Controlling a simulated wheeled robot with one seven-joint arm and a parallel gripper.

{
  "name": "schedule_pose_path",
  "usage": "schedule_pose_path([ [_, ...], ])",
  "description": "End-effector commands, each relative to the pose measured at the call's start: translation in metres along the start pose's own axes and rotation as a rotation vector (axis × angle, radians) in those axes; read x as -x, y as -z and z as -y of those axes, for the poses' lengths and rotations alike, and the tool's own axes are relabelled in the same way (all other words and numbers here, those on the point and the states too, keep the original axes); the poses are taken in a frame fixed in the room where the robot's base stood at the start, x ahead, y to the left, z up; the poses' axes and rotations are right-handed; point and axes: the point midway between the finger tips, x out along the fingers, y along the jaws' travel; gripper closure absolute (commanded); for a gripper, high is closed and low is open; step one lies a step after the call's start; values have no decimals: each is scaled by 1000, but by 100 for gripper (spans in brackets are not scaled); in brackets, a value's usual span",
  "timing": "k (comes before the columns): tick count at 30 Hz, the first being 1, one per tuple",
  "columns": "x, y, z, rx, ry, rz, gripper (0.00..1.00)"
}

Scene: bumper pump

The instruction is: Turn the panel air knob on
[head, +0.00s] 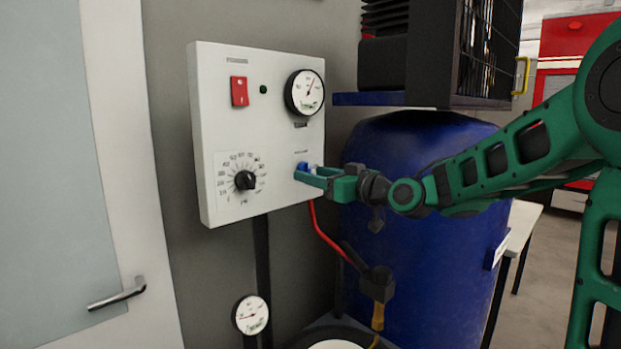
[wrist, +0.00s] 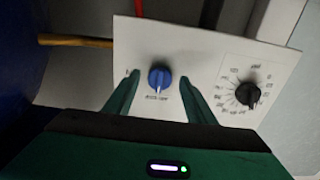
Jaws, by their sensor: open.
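The blue air knob (wrist: 159,79) sits on the white panel (wrist: 200,50), with a small label beside it. In the head view the knob (head: 303,167) is partly hidden by my green gripper (head: 312,176) at the lower right of the panel (head: 210,130). In the wrist view my gripper (wrist: 158,90) is open, with one finger on each side of the knob. A gap shows between each finger and the knob. Whether the fingertips touch the panel face cannot be told.
The panel also carries a black dial knob (head: 245,180), a red switch (head: 239,91) and a round gauge (head: 305,92). A red hose (head: 328,238) runs below it. A blue tank (head: 420,240) stands close under my arm. A door (head: 80,180) is at the left.

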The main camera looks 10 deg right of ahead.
Motion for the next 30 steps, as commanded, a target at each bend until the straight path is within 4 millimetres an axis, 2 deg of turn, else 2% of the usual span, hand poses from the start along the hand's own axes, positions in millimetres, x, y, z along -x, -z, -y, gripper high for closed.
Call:
schedule_pose_path([
  [6, -13, 0, 0, -1, 0, 1, 50],
  [14, -14, 0, 0, -1, 0, 1, 50],
  [19, -14, 0, 0, -1, 0, 1, 88],
  [30, -14, 0, -1, -39, -2, 1, 90],
])
